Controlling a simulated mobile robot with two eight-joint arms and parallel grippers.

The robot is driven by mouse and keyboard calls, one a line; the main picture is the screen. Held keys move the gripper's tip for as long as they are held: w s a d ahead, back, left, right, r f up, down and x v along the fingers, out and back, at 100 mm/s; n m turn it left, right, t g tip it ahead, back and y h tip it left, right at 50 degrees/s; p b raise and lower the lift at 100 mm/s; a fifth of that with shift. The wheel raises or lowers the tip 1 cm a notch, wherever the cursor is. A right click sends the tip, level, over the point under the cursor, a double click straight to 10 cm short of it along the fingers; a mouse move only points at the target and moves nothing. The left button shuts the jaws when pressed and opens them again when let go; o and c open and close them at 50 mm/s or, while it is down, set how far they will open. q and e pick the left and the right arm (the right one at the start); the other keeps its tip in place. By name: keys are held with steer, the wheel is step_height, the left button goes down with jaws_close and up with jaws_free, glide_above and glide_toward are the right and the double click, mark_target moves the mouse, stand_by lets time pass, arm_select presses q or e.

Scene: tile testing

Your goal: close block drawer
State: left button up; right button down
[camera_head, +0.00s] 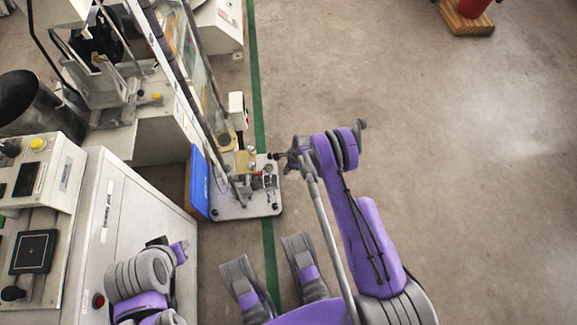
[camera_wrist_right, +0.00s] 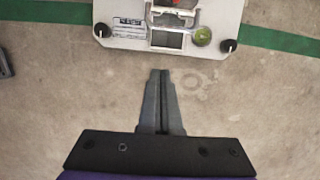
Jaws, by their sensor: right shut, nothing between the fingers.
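The small machine's pale base plate (camera_head: 245,211) stands on the floor left of my right gripper, with metal fittings on top. In the right wrist view, the plate (camera_wrist_right: 115,12) is at the top edge, with a metal bracket around a dark square part (camera_wrist_right: 166,39). I cannot tell for certain which fitting is the block drawer, or how far open it is. My right gripper (camera_head: 276,156) is beside the machine's right side. In the right wrist view the gripper's fingers (camera_wrist_right: 161,73) are together and empty, apart from the plate. My left arm is at lower left; its jaws are not clear.
A blue panel (camera_head: 200,183) stands against the plate's left side. A white cabinet (camera_head: 125,215) and a control box (camera_head: 45,175) are at left. Black knobs (camera_wrist_right: 228,45) sit at the plate's corners. A green floor line passes the machine.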

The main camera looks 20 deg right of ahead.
arm_select(q)
steer(key=shift+w+f+b, duration=0.15)
steer(key=shift+f+b, duration=0.55)
steer(key=shift+b, duration=0.1)
arm_select(e)
steer(key=w+a+f, duration=0.1)
steer(key=a+f, duration=0.3)
steer(key=shift+a, duration=0.35)
steer(key=shift+w, duration=0.1)
